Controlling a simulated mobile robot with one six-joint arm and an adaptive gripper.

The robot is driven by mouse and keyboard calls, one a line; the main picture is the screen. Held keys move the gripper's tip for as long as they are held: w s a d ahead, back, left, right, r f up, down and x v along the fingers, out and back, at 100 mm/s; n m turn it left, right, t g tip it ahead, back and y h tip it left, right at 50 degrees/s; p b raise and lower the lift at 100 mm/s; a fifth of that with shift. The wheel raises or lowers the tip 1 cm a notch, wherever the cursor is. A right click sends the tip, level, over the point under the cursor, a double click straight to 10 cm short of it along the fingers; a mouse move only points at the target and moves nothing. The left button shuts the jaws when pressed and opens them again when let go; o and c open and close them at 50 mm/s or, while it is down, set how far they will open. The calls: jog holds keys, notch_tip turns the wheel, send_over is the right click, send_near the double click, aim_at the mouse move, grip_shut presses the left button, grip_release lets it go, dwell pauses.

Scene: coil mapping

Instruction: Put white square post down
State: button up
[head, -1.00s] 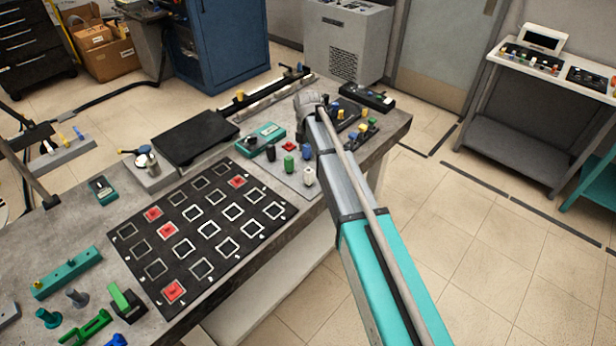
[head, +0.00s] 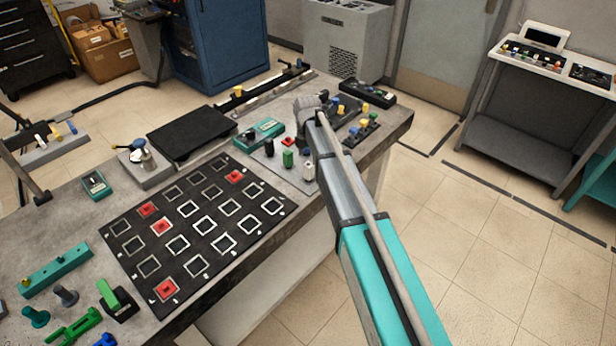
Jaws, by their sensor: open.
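A white post (head: 308,170) stands upright on a light grey plate (head: 268,160) near the table's right side, just left of my arm. A green post (head: 288,158) and a black post (head: 269,147) stand beside it. A red piece (head: 289,141) lies behind them. A blue piece partly shows close to my arm. My arm reaches over the table from the lower right, and its grey wrist end is above the back right part. My gripper's fingers are hidden behind the arm, so I cannot see what is between them.
A black board (head: 196,227) with white square outlines and several red squares lies left of the plate. Black panels with coloured knobs (head: 362,128) stand right of my wrist. A teal box (head: 262,131) and a dark flat pad (head: 193,133) lie behind. Green and teal parts crowd the front left.

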aim_at(307, 165)
jog(key=shift+f+b, duration=1.5)
jog(key=shift+f, duration=0.35)
jog(key=shift+f, duration=0.1)
jog(key=shift+w+d+f+b, duration=0.1)
jog(key=shift+f+b, duration=1.15)
jog(key=shift+b, duration=0.05)
jog(key=shift+w+d+f+b, duration=0.1)
jog(key=shift+f+b, duration=1.15)
jog(key=shift+b, duration=0.05)
grip_shut()
